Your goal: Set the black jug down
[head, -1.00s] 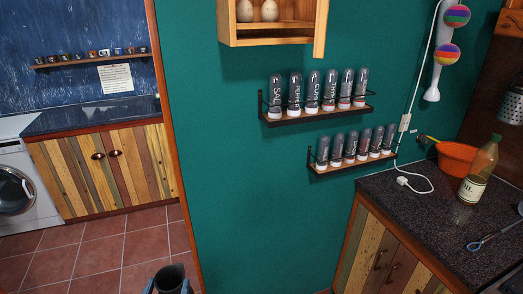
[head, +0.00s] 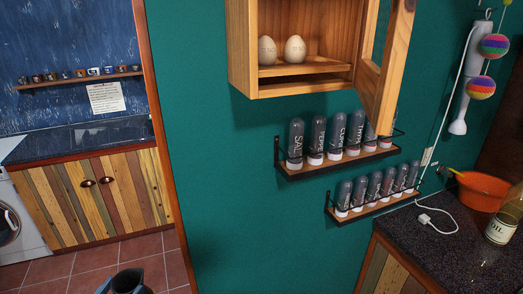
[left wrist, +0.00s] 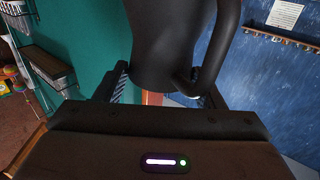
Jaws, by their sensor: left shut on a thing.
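The black jug (head: 128,281) shows at the bottom edge of the head view, with only its upper part in the picture. In the left wrist view the jug (left wrist: 165,45) stands large between the fingers, with its handle on the right side. My left gripper (left wrist: 165,88) is shut on the jug, with a finger on each side of its body. The jug is held in the air in front of the green wall and tiled floor. Its top is cut off in the wrist view. My right gripper is in neither view.
A dark speckled counter (head: 455,240) at the right holds an orange bowl (head: 482,190) and an oil bottle (head: 505,222). An open wooden cabinet (head: 300,85) with two eggs and two spice racks (head: 340,160) hang on the green wall. Another counter (head: 75,140) stands at the back left.

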